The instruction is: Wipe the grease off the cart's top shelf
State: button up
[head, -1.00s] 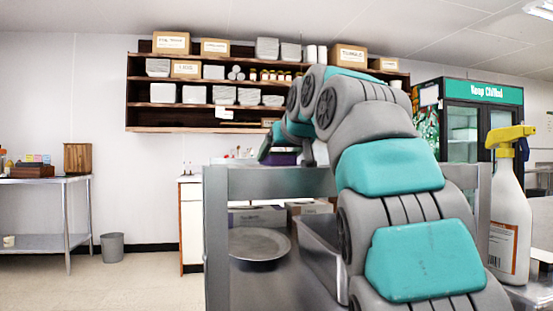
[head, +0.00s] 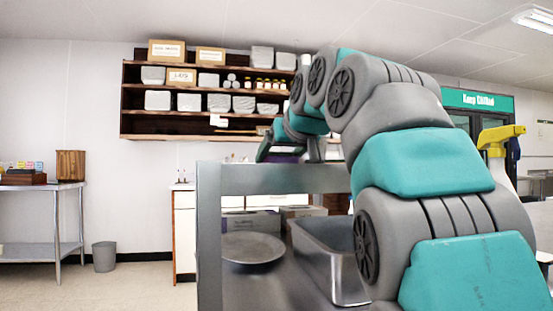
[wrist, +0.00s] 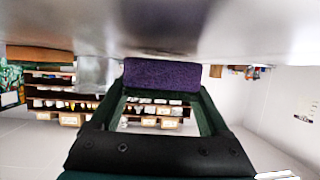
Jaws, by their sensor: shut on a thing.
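The cart (head: 285,178) stands in front of me; its top shelf shows edge-on in the head view, so I cannot see any grease on it. In the wrist view the shelf's grey metal surface (wrist: 240,35) fills the top of the picture. My gripper (wrist: 160,92) is shut on a purple pad (wrist: 160,74), a sponge or cloth, which lies at or against the metal surface; contact is not certain. In the head view my gripper (head: 279,147) is at the shelf's far side, with a little of the purple showing beneath it.
A round plate (head: 252,248) and a metal pan (head: 340,265) sit on the cart's lower shelf, with boxes behind. A spray bottle with a yellow trigger (head: 500,136) is at right, mostly hidden by my arm. A bin (head: 104,257) and side table (head: 40,187) stand left.

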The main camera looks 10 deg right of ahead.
aim_at(277, 160)
jog(key=shift+s+f+b, duration=0.15)
jog(key=shift+s+b, duration=0.15)
jog(key=shift+s, duration=0.95)
jog(key=shift+r, duration=0.2)
